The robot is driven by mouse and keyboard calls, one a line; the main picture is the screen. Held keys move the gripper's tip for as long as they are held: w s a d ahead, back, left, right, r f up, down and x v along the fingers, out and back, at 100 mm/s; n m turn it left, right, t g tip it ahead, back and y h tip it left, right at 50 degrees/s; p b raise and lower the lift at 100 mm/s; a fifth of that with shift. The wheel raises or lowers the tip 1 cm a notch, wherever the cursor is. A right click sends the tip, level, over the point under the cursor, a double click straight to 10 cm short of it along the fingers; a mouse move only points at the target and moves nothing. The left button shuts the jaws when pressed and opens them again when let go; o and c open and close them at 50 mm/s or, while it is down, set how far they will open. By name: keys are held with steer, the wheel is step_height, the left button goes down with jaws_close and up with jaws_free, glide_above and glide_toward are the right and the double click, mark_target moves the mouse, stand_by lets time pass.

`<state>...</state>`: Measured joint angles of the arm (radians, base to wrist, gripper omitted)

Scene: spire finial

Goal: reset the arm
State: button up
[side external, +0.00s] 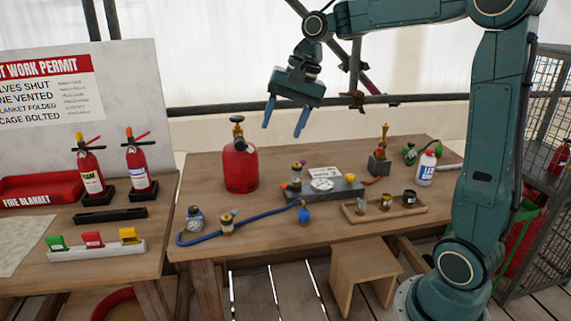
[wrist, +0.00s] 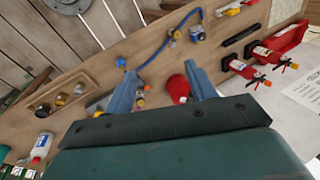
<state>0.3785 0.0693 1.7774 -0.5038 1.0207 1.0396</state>
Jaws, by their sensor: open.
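My gripper (side external: 285,119) hangs above the workbench in the side external view, its two blue fingers spread and pointing down. Nothing is between the fingers. In the wrist view the fingers of my gripper (wrist: 163,85) also stand apart, with the bench far behind them. A red gas cylinder (side external: 240,165) stands upright on the bench, below and left of my gripper. It is partly hidden by a finger in the wrist view (wrist: 178,88).
The workbench (side external: 345,227) holds a blue hose (side external: 250,225), a grey block with fittings (side external: 325,188), a wooden tray (side external: 412,208) and a white bottle (side external: 426,170). Fire extinguishers (side external: 90,172) stand on the left table. A wire cage (side external: 545,110) is at right. Air around my gripper is clear.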

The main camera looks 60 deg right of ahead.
steer(key=s+a+f+n+t+h, duration=0.1)
steer(key=s+a+n, duration=0.2)
steer(key=s, duration=0.8)
steer(key=s+a+f+n+t, duration=0.1)
steer(key=s+a+f+n, duration=0.1)
steer(key=s+a+n, duration=0.2)
steer(key=s+n, duration=0.3)
steer(key=s, duration=0.4)
steer(key=shift+a+f+n+h, duration=0.15)
steer(key=shift+f+n+h, duration=0.1)
steer(key=shift+n+h, duration=0.15)
